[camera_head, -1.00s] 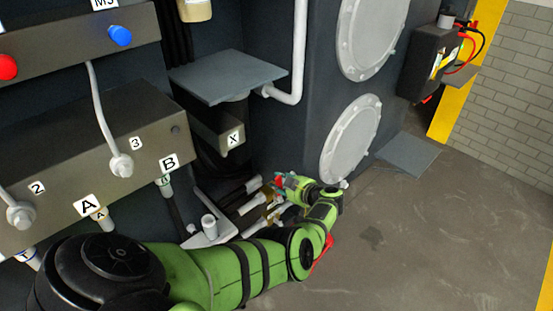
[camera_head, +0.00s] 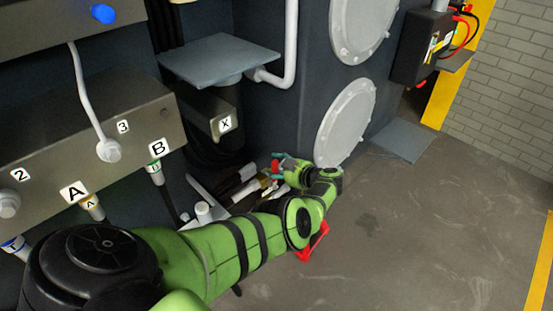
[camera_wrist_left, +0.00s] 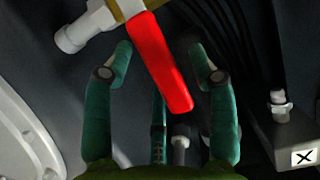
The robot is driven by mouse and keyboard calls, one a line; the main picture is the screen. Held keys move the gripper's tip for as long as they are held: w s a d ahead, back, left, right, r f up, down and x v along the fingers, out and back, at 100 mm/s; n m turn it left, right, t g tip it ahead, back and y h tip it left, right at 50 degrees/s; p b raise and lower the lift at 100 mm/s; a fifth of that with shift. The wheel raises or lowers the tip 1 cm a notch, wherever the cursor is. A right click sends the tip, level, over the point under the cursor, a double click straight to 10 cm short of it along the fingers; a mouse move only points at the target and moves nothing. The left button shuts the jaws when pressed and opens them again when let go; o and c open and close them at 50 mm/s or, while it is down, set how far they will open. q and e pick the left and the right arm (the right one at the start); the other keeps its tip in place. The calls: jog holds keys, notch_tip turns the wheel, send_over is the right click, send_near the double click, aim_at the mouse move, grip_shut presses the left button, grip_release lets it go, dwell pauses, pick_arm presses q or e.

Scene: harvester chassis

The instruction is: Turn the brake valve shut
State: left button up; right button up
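The valve has a red lever handle (camera_wrist_left: 163,65) on a brass body (camera_wrist_left: 128,8) with a white pipe end. In the wrist view the handle slants down and to the right. Gaps show between handle and both fingers; depth is hard to judge. In the head view my left gripper (camera_head: 277,166) is low by the dark wall, and the red handle (camera_head: 274,165) shows small and partly covered there. My right gripper is not in view.
A block marked X (camera_head: 226,124) and a grey shelf (camera_head: 220,60) are above the valve. A round white cover (camera_head: 345,125) is to the right of my gripper. A manifold with A and B labels (camera_head: 95,150) is at left. Open floor (camera_head: 420,230) is at right.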

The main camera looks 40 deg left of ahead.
pick_arm(q)
jog(key=v, duration=0.7)
jog(key=shift+d, duration=0.2)
jog(key=shift+r, duration=0.1)
dwell(0.5)
